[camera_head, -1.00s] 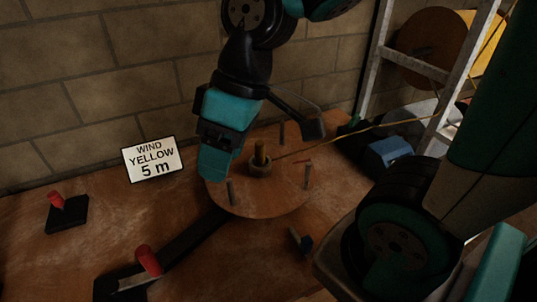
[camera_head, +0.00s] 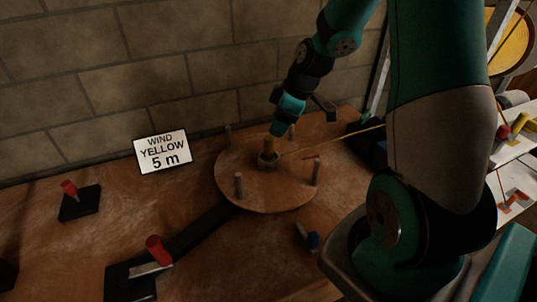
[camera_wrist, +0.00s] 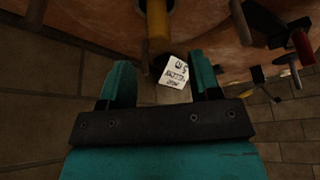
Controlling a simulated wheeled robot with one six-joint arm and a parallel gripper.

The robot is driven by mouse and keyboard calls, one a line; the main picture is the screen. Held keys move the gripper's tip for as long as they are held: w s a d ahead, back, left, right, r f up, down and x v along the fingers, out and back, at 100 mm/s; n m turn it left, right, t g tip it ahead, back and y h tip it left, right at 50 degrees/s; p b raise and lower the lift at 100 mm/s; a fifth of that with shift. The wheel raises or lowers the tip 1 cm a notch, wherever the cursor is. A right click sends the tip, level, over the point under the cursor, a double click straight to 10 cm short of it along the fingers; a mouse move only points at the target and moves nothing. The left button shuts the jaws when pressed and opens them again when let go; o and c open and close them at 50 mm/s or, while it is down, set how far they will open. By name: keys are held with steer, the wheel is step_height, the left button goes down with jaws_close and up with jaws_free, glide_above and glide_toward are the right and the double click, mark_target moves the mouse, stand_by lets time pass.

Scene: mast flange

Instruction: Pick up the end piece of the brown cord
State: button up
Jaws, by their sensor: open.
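A yellow-brown cord (camera_head: 335,139) runs taut from the hub of a round wooden disc (camera_head: 262,193) toward the upper right. A short brass-coloured cylinder (camera_head: 268,145) stands upright in the grey collar at the hub. It appears to be the cord's end piece, but I cannot tell for sure. A similar cylinder shows in the wrist view (camera_wrist: 158,30), beyond and between the fingertips. My gripper (camera_head: 276,127) is just above and behind the cylinder in the head view. In the wrist view its teal fingers (camera_wrist: 162,78) are apart, with nothing between them.
A sign (camera_head: 162,151) reads "WIND YELLOW 5 m". A red-handled lever (camera_head: 158,250) and a red-knobbed block (camera_head: 79,202) are at the left. A brick wall (camera_head: 130,60) closes the back.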

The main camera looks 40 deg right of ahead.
mark_target(269, 137)
steer(key=p+x, duration=0.2)
steer(key=x, duration=0.6)
steer(key=shift+w+f, duration=0.15)
jaws_close()
